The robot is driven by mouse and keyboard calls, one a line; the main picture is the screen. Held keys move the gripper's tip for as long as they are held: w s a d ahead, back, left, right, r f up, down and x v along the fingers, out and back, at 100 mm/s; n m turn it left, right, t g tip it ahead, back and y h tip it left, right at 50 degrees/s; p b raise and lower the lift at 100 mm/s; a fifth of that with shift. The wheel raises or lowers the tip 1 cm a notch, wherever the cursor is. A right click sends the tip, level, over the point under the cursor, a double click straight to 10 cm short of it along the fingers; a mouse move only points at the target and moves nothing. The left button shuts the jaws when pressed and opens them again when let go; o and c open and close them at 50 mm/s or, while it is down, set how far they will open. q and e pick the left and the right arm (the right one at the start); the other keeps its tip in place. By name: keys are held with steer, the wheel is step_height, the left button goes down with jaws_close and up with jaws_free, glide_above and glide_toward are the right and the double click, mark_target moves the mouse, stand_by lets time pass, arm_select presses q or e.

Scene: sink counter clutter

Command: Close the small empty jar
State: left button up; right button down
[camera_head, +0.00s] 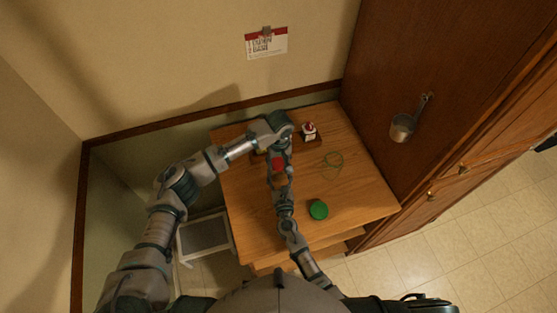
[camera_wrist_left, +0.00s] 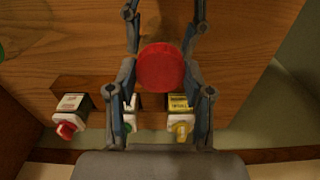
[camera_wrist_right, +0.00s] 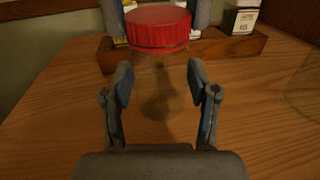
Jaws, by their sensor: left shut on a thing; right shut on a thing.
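The round red lid (camera_head: 277,162) is above the wooden table; it also shows in the left wrist view (camera_wrist_left: 160,68) and the right wrist view (camera_wrist_right: 158,28). My left gripper (camera_wrist_left: 160,75) is shut on the lid, one finger on each side. My right gripper (camera_wrist_right: 159,80) has its fingers apart below and in front of the lid, shut on what seems to be the clear small jar. The glass is barely visible, only a faint outline and a shadow under the lid. I cannot tell whether the lid touches the rim.
A green lid (camera_head: 319,209) lies on the table's near part. A larger clear glass outline (camera_head: 332,163) stands at the right. A wooden rack (camera_wrist_right: 205,48) with small bottles, including a red-capped bottle (camera_wrist_left: 70,115), is at the back. A tall cabinet (camera_head: 420,90) borders the right.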

arm_select(q)
steer(key=m, duration=0.4)
steer(key=shift+s+d, duration=0.1)
steer(key=shift+d, duration=0.1)
arm_select(e)
steer(key=shift+a+r, duration=0.25)
steer(key=shift+a, duration=0.2)
arm_select(q)
steer(key=m, duration=1.2)
steer(key=shift+a, duration=0.1)
arm_select(e)
steer(key=shift+r, duration=0.1)
arm_select(q)
steer(key=o, duration=1.4)
steer(key=shift+c, duration=0.2)
steer(key=shift+a, duration=0.1)
arm_select(e)
steer(key=shift+d, duration=0.15)
arm_select(q)
steer(key=shift+r, duration=0.45)
arm_select(e)
steer(key=shift+f, duration=0.2)
arm_select(q)
step_height(320, 180, up, 11)
steer(key=shift+s, duration=0.25)
arm_select(e)
steer(key=shift+d, duration=0.1)
arm_select(q)
steer(key=shift+f, duration=0.1)
